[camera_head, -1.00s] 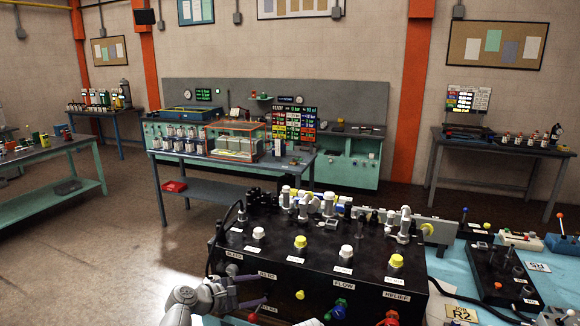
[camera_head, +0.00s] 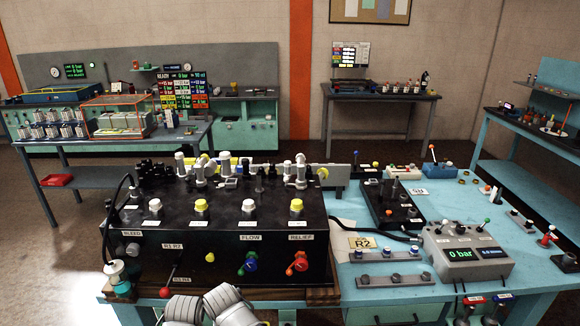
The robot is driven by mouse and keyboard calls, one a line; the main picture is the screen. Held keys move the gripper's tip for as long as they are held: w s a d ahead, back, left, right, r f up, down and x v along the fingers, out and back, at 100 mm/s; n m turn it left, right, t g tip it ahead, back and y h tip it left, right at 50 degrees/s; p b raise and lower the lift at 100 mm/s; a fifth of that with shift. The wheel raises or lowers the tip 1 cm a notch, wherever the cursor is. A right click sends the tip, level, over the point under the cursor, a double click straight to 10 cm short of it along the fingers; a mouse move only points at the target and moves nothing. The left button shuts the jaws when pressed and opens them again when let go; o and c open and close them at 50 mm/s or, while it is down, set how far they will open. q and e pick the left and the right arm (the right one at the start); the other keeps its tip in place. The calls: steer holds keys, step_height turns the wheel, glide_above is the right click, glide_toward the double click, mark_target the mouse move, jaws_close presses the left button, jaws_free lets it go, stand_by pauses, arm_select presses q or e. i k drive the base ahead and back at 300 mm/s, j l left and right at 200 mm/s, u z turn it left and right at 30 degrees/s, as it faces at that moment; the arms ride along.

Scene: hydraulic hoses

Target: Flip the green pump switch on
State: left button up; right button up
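A small green-topped switch (camera_head: 487,222) stands on top of the grey control console (camera_head: 440,262) at the right of the blue bench. It is too small to tell which way it is set. The console's green display (camera_head: 465,255) reads 0 bar. Grey rounded parts of my own arms show at the bottom edge, in front of the black hose block and well left of the console. I cannot make out either gripper's fingers in this view.
The black valve block (camera_head: 215,240) with coloured knobs fills the centre-left of the bench. A smaller black lever box (camera_head: 392,205) stands behind the console. A grey port strip (camera_head: 395,280) lies left of it.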

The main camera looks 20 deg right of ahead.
mark_target(487, 220)
steer(key=z, duration=2)
steer(key=i+j+z, duration=0.1)
steer(key=i, duration=0.55)
steer(key=i+j, duration=0.15)
steer(key=i, duration=0.55)
steer(key=l+z, duration=0.05)
